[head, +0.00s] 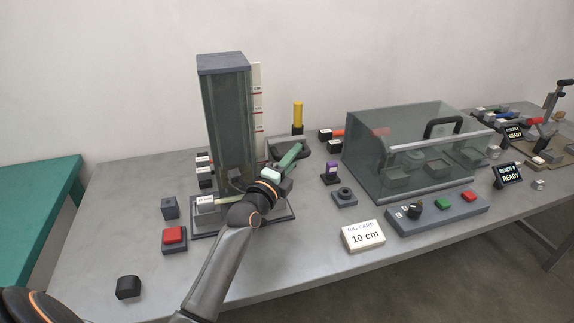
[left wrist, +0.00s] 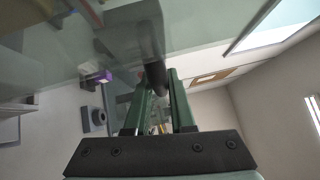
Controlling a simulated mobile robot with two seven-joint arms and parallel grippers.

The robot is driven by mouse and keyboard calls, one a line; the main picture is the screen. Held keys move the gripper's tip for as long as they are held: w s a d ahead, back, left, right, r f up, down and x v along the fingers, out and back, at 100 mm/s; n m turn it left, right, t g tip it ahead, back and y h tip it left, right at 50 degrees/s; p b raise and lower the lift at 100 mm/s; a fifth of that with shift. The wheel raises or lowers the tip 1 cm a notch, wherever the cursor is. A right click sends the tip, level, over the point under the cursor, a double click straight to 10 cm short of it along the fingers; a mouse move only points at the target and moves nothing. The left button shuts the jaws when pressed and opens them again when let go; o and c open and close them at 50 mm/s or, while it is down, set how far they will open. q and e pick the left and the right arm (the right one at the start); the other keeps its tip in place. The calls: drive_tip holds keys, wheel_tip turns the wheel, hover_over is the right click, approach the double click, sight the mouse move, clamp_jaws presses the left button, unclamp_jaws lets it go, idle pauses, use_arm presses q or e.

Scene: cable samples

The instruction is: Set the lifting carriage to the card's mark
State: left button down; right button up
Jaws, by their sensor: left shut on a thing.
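The tower (head: 226,125) is a tall glass-sided column with a dark cap. A pale scale (head: 257,110) with red marks runs up its right side. The carriage is not clearly distinguishable. The white card (head: 363,236) reads "10 cm" and lies on the front of the bench. My left gripper (head: 297,149), with green fingers, is beside the tower's lower right. In the left wrist view its fingers (left wrist: 158,85) are closed around a dark rounded piece (left wrist: 155,76). What this piece belongs to is hidden. My right gripper is not in view.
A yellow upright cylinder (head: 298,116) stands just behind my left gripper. A purple-topped block (head: 332,171) and a grey block (head: 345,196) stand to its right. A glass case (head: 415,150) is farther right. A red button (head: 174,235) is at front left.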

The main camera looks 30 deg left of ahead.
use_arm(q)
wheel_tip(320, 180, up, 5)
drive_tip(key=p, duration=0.2)
drive_tip(key=shift+f+p, duration=0.1)
drive_tip(key=shift+p, duration=0.3)
wheel_tip(320, 180, up, 2)
drive_tip(key=shift+r+p, duration=0.1)
drive_tip(key=shift+p, duration=0.95)
drive_tip(key=shift+r+p, duration=0.4)
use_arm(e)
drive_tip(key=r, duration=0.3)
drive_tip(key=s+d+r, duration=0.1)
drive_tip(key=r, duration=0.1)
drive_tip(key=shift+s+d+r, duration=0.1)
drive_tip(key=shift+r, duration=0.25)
use_arm(q)
drive_tip(key=shift+f, duration=0.1)
drive_tip(key=c, duration=0.8)
unclamp_jaws()
drive_tip(key=shift+f, duration=0.15)
drive_tip(key=shift+o, duration=0.2)
drive_tip(key=shift+s, duration=0.1)
drive_tip(key=s+f+b, duration=0.1)
drive_tip(key=s, duration=1.1)
drive_tip(key=shift+s+d+f, duration=0.15)
drive_tip(key=shift+d+f, duration=0.15)
drive_tip(key=shift+d, duration=0.15)
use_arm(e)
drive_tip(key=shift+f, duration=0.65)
